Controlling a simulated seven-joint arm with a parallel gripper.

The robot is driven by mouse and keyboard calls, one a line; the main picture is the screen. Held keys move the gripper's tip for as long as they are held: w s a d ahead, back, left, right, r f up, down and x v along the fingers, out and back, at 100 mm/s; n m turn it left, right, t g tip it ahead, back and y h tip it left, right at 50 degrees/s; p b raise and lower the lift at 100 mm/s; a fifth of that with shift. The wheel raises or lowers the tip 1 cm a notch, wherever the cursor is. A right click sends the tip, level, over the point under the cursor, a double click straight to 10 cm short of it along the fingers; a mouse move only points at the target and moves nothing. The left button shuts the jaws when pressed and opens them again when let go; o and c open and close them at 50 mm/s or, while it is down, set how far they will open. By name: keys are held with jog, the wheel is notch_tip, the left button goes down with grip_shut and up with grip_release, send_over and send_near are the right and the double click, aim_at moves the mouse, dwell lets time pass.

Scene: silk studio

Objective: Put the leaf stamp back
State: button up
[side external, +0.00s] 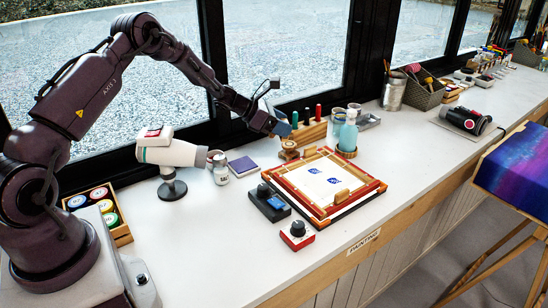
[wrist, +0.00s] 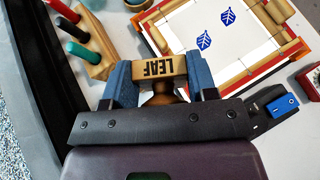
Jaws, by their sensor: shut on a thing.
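The leaf stamp (wrist: 170,66) is a wooden block marked LEAF with a rounded wooden handle. In the wrist view, my gripper (wrist: 161,78) has its blue fingers on both sides of the stamp and is shut on it. In the side view, my gripper (side external: 282,130) is low behind the far left corner of the wooden frame. A small round wooden piece (side external: 289,150) shows just below it; I cannot tell whether this is the stamp or a rest. The white cloth (side external: 318,190) inside the frame bears two blue leaf prints.
A wooden block with coloured handles (side external: 311,132) stands just behind my gripper. The wooden frame (side external: 375,186) is in front. A salt jar (side external: 221,172) and purple book (side external: 242,166) stand left.

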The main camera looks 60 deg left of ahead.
jog(key=s+d+m+g, duration=0.4)
jog(key=d+m+g, duration=0.5)
jog(key=d, duration=0.6)
jog(key=s+a+r+m+y, duration=0.6)
jog(key=s+a+m+y, duration=0.25)
jog(key=s+a, duration=0.2)
jog(key=shift+y, duration=0.55)
jog(key=w+a+f, duration=0.1)
jog(key=w+f, duration=0.2)
jog(key=w, duration=0.1)
jog(key=w+a+f, duration=0.2)
jog(key=w+f, duration=0.1)
jog(key=w, duration=0.2)
jog(key=w+a+f, duration=0.2)
jog(key=w+f, duration=0.1)
jog(key=w, duration=0.1)
jog(key=shift+w+a+f, duration=0.2)
jog(key=shift+w+f, duration=0.15)
jog(key=shift+w, duration=0.05)
jog(key=shift+w+a+f, duration=0.1)
jog(key=shift+w+f, duration=0.1)
jog(key=shift+f, duration=1.55)
jog(key=shift+f, duration=0.1)
